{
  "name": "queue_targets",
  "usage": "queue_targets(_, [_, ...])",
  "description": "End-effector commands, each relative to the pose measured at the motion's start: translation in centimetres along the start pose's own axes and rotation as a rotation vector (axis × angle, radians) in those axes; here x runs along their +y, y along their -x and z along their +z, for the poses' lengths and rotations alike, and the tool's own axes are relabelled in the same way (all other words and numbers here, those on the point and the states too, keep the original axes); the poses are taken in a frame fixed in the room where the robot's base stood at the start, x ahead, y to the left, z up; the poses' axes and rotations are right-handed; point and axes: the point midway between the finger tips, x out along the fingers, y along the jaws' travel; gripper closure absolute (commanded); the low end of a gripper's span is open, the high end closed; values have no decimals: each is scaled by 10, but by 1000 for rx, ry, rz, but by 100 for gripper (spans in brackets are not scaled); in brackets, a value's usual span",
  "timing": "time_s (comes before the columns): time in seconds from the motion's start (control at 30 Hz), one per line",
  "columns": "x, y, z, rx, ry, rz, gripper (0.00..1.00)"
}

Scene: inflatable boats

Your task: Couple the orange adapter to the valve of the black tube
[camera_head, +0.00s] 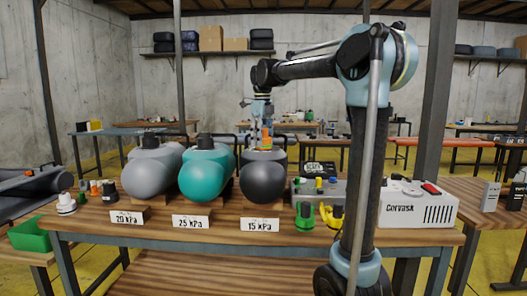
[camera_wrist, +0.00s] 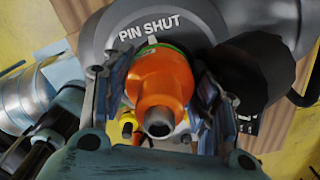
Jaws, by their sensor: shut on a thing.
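The black tube (camera_head: 264,183) lies on the wooden bench behind the 15 kPa sign, rightmost of three tubes. My gripper (camera_head: 265,139) is above its top, pointing down, shut on the orange adapter (camera_head: 267,136). In the wrist view the adapter (camera_wrist: 158,82) sits between both jaws, its grey nozzle end facing the camera. A green ring shows behind it, over a grey disc (camera_wrist: 106,42) marked PIN SHUT. The adapter hides the valve, so I cannot tell whether they touch or are joined.
The grey tube (camera_head: 150,172) and teal tube (camera_head: 206,173) lie to the left. A grey-white Corvask unit (camera_head: 415,208) stands at right. Green and yellow fittings (camera_head: 305,214) sit before it. Small fittings and a green bin (camera_head: 30,235) are at far left.

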Motion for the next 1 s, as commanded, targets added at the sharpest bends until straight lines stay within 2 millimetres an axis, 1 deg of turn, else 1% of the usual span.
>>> queue_targets(0.03, [-4, -1, -3, 5, -10, -5, 75])
queue_targets(0.23, [-5, -1, -4, 6, -32, -7, 75])
queue_targets(0.47, [-6, -1, -4, 6, -245, -7, 74])
queue_targets(0.5, [-7, -1, -4, 6, -279, -8, 78])
queue_targets(0.53, [-7, -1, -4, 5, -302, -8, 78])
queue_targets(0.6, [-7, -1, -4, 4, -340, -8, 88])
queue_targets(0.63, [-7, -1, -3, 4, -352, -8, 88])
queue_targets(0.67, [-7, -1, -3, 4, -358, -8, 94])
queue_targets(0.87, [-7, -1, -2, 1, -362, -9, 95])
queue_targets(0.9, [-7, -1, -1, 1, -362, -9, 38])
queue_targets(0.97, [-7, 0, -1, 0, -361, -9, 25])
queue_targets(1.0, [-7, 0, 0, -1, -360, -9, 21])
